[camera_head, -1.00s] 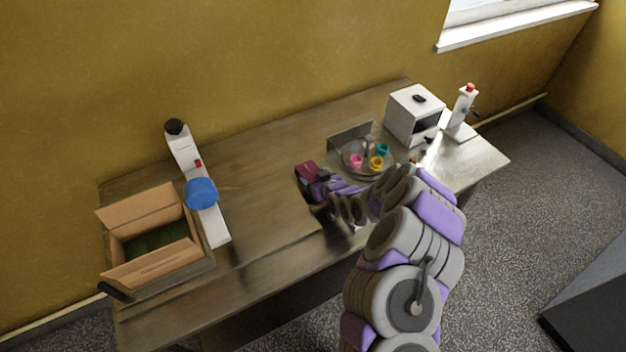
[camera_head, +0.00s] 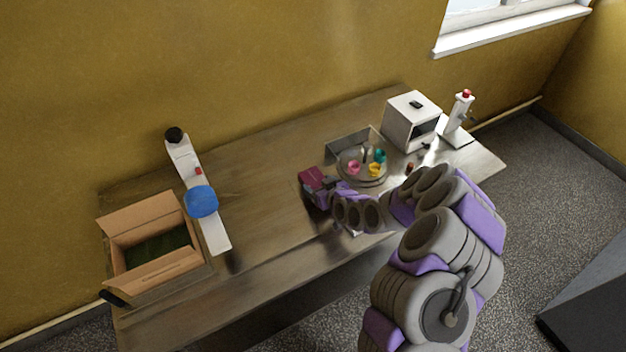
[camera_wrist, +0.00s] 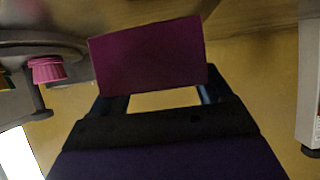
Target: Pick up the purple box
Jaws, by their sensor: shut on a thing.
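The purple box (camera_head: 311,178) is a small magenta-purple block in the head view, above the middle of the wooden table. In the wrist view the purple box (camera_wrist: 150,59) fills the space at the fingertips, slightly tilted. My gripper (camera_head: 318,187) is shut on it, with one finger at each side; the gripper also shows in the wrist view (camera_wrist: 160,95). The head view does not clearly show the gap between box and table.
An open cardboard box (camera_head: 165,279) and a white stand with a blue disc (camera_head: 201,201) are at left. A round tray (camera_head: 346,173) with small coloured cups, a white machine (camera_head: 408,112) and a white dispenser (camera_head: 461,110) are at right. The table centre (camera_head: 255,215) is clear.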

